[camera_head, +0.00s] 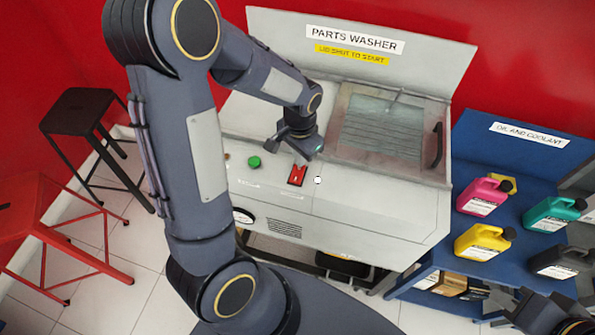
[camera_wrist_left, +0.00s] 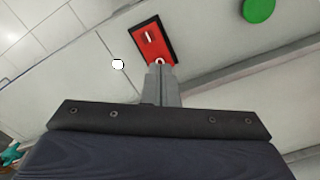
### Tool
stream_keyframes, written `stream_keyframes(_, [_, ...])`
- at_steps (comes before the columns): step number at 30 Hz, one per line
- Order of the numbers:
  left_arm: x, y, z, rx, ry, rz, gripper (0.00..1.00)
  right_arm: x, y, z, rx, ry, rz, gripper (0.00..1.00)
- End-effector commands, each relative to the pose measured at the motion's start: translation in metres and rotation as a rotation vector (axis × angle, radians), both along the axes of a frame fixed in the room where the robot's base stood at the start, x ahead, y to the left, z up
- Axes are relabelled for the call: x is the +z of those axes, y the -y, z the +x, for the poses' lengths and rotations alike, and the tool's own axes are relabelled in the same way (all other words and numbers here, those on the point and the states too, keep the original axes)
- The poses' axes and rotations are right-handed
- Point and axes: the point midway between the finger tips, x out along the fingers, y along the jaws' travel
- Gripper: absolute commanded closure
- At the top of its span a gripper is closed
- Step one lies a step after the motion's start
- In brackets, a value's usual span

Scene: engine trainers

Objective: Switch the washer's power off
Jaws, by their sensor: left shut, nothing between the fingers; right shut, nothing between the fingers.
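The parts washer (camera_head: 375,207) is a pale grey cabinet with a sign on its raised back panel. On its sloped front is a red rocker power switch (camera_head: 297,175) in a dark frame. In the left wrist view the switch (camera_wrist_left: 152,40) shows a white I at its far end and an O at its near end. My left gripper (camera_head: 304,154) is shut and empty, just above the switch. In the left wrist view its fingertips (camera_wrist_left: 161,70) overlap the O end; I cannot tell whether they touch it. My right gripper (camera_head: 552,316) is shut at the bottom right corner, away from the washer.
A green button (camera_head: 254,162) sits left of the switch and a small white knob (camera_head: 318,180) right of it. The washer's glass lid (camera_head: 385,130) is down. A blue shelf (camera_head: 505,245) with coloured jugs stands right; stools (camera_head: 70,235) stand left.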

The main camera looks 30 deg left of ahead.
Motion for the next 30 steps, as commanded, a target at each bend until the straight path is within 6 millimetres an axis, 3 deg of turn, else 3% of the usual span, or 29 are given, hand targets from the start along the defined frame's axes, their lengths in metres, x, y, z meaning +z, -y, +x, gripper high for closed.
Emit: stream_keyframes(30, [-0.016,0.000,0.000,0.000,0.000,0.000,1.00,-0.013,0.000,0.000,0.000,0.000,0.000,1.00])
